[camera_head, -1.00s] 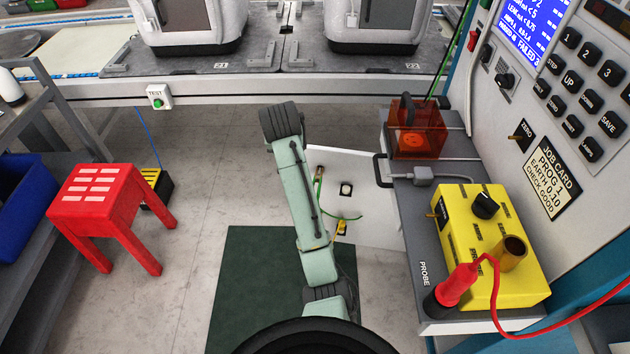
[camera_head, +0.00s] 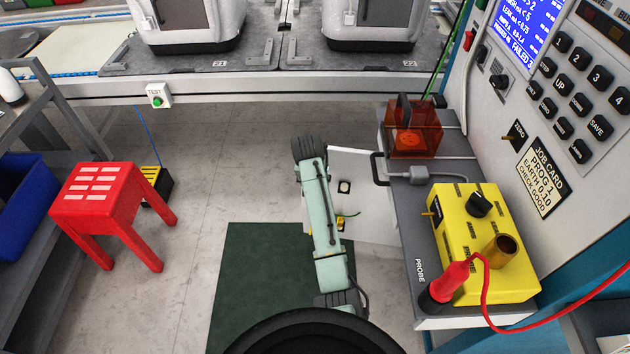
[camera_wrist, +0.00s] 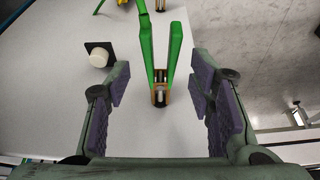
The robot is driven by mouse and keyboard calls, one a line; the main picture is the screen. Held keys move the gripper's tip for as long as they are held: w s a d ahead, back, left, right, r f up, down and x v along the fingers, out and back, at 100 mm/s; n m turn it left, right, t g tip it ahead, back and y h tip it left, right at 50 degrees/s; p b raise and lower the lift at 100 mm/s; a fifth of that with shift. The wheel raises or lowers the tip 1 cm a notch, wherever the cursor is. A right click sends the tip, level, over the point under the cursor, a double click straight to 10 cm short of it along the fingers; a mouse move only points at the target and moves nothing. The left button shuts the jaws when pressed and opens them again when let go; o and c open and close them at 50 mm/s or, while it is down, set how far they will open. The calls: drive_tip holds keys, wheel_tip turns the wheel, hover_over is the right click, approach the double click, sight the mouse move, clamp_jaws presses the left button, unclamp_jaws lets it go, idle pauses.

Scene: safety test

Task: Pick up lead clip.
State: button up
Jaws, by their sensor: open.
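The lead clip (camera_wrist: 174,50) shows in the wrist view as two long green handles meeting at a small brass-coloured end, against a white panel (camera_wrist: 60,70). My gripper (camera_wrist: 160,82) is open, with one purple-padded finger to the left of the clip and one to the right. Neither finger appears to touch it. In the head view my arm covers the clip and my gripper; the white panel (camera_head: 375,190) shows beside the arm, with a green-yellow wire (camera_head: 348,214) on it.
A grey side bench (camera_head: 400,240) at right carries an orange box (camera_head: 413,135), a yellow tester (camera_head: 485,240) and a red probe (camera_head: 452,280) with a red cable. A red stool (camera_head: 98,190) stands at left.

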drive_tip(key=shift+w+f, duration=0.15)
drive_tip(key=shift+f, duration=0.2)
drive_tip(key=shift+c, duration=0.3)
drive_tip(key=c, duration=1)
